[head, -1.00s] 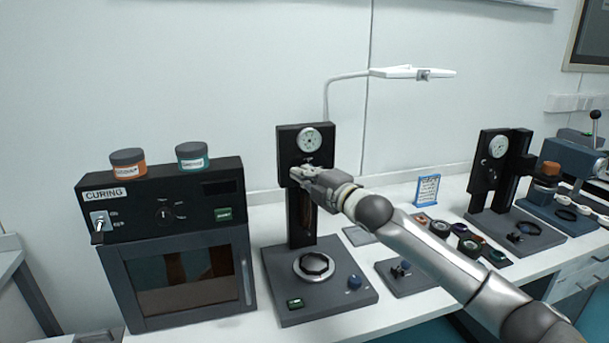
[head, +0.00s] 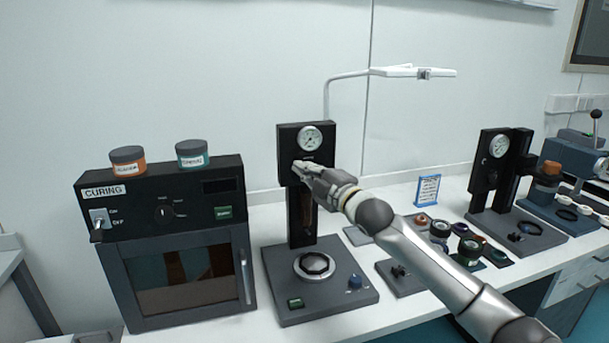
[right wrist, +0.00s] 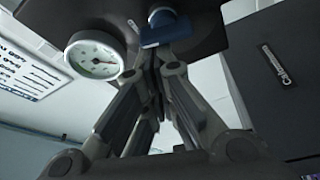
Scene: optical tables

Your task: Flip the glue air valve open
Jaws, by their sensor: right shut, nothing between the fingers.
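The glue station (head: 289,140) is a black column with a round white pressure gauge (head: 310,138) on its head, standing on a dark base. My right gripper (head: 297,167) is at the front of that head, just below the gauge. In the right wrist view its fingers (right wrist: 153,62) are shut and empty. Their tips are close to a blue valve handle (right wrist: 163,33) beside the gauge (right wrist: 95,56); I cannot tell whether they touch it. In the head view the gripper hides the valve. My left gripper is not in view.
A curing oven (head: 168,240) with two jars on top stands to the left. Small parts and another gauge stand (head: 484,170) are to the right.

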